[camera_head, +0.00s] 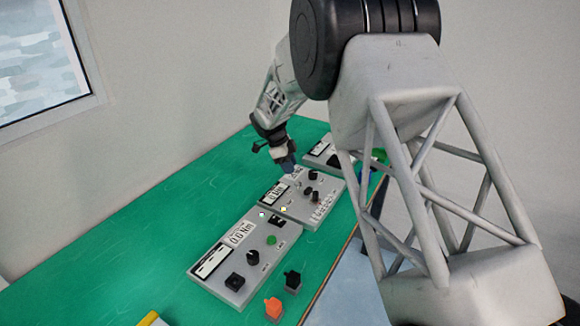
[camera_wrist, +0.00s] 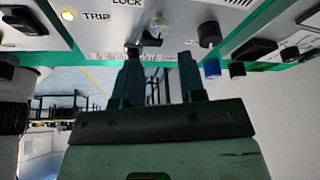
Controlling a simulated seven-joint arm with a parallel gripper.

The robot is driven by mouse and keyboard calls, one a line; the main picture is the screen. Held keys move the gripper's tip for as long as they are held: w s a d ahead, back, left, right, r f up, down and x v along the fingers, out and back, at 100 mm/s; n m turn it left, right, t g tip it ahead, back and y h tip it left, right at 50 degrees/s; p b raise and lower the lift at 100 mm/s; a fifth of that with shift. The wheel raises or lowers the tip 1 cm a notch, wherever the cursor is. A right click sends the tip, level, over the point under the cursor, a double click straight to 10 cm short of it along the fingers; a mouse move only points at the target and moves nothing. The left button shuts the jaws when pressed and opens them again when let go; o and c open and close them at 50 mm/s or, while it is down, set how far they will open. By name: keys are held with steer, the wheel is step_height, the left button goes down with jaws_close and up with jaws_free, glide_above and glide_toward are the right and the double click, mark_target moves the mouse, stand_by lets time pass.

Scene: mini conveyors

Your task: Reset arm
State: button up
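My gripper (camera_head: 287,166) is pointed downward over the middle control panel (camera_head: 315,214) on the green table (camera_head: 130,250). In the wrist view, my gripper's two dark fingers (camera_wrist: 160,62) stand apart with nothing held between them. Their tips are close to the panel face, near a small metal switch (camera_wrist: 160,20) and the lettering LOCK and TRIP. I cannot tell whether the tips touch the panel.
A nearer panel (camera_head: 215,283) has a display, knobs and a green button. Another panel (camera_head: 318,148) lies farther back. An orange block (camera_head: 273,308) and a black block (camera_head: 292,282) sit at the table's right edge.

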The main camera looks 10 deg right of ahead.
steer(key=shift+r, duration=0.1)
steer(key=s+a+r+n+t+y, duration=0.1)
steer(key=s+r+n, duration=0.5)
steer(key=s+r, duration=0.5)
steer(key=s+r+n+t+y, duration=0.1)
steer(key=s+r+n, duration=0.55)
steer(key=s, duration=0.75)
steer(key=s+a+r+n+t+y, duration=0.2)
steer(key=s+n, duration=0.8)
steer(key=s, duration=1.5)
steer(key=shift+s+r, duration=0.2)
